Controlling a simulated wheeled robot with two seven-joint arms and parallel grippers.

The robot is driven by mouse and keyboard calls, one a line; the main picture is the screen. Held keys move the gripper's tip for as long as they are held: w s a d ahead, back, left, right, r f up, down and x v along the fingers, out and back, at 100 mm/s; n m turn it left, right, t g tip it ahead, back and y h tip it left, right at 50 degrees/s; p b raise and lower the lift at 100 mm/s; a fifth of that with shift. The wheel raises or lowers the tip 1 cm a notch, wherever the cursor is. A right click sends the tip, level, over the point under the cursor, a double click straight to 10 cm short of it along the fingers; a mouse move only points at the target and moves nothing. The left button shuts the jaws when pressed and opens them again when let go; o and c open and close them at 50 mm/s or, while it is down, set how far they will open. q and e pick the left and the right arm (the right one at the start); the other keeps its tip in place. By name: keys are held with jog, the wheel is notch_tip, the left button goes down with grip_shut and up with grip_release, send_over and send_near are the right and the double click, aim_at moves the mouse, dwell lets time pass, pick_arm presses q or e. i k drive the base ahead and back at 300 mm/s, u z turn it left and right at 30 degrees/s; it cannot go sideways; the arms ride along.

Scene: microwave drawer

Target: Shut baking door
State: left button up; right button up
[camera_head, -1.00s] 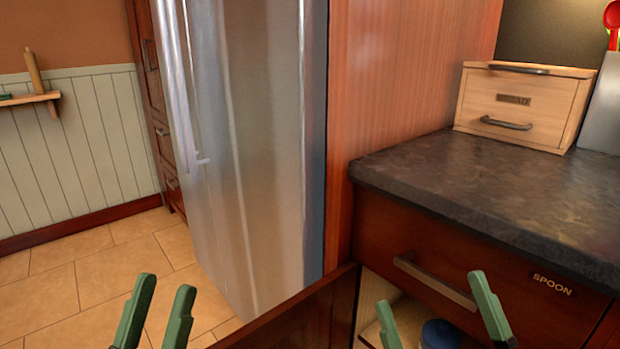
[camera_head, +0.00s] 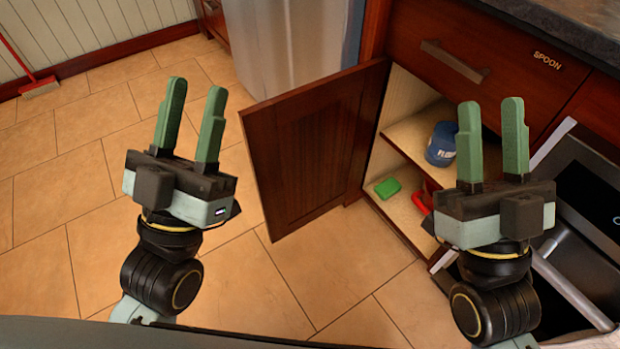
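The wooden cabinet door (camera_head: 310,150) stands open, swung out to the left from the cabinet below the SPOON drawer. Its hinge side is at the right, by the cabinet's left wall. My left gripper (camera_head: 194,100) is open and empty, to the left of the door's free edge and apart from it. My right gripper (camera_head: 491,112) is open and empty, in front of the cabinet opening. It hides part of the cabinet's inside and right edge.
Inside the cabinet are a blue jar (camera_head: 441,144), a green block (camera_head: 387,188) and a red item (camera_head: 424,199) partly hidden. The SPOON drawer (camera_head: 470,60) is shut. A dark appliance (camera_head: 585,220) stands at the right. Tiled floor (camera_head: 80,200) is clear at the left.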

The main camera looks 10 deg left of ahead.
aim_at(307, 146)
jog(key=u, duration=1.95)
jog(key=i, duration=2.45)
jog(key=z, duration=4.15)
jog(key=i, duration=0.5)
jog(key=z, duration=0.6)
jog(key=k, duration=0.4)
jog(key=z, duration=0.05)
